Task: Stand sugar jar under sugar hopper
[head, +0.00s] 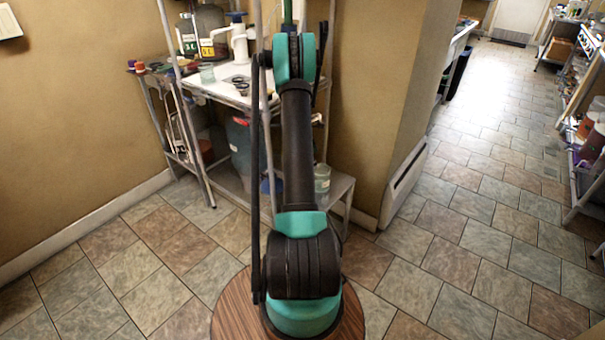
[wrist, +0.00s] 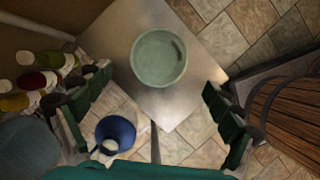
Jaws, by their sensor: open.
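A pale greenish glass jar (wrist: 159,59) stands upright on a grey metal shelf (wrist: 125,25) in the wrist view, seen from above. A clear jar (head: 321,180) on the low shelf right of my arm in the head view looks like the same one; I cannot read a label to confirm it is the sugar jar. My gripper (wrist: 156,88) is open and empty, its dark green fingers apart, with the jar beyond the fingertips. In the head view the gripper is hidden behind my arm. I cannot tell which thing is the sugar hopper.
A blue object (wrist: 115,132) with a white top is near the left finger, and several bottles (wrist: 35,80) stand at left. The upper shelf (head: 222,88) holds containers (head: 208,30), a white pump bottle (head: 238,40) and another small glass (head: 206,73).

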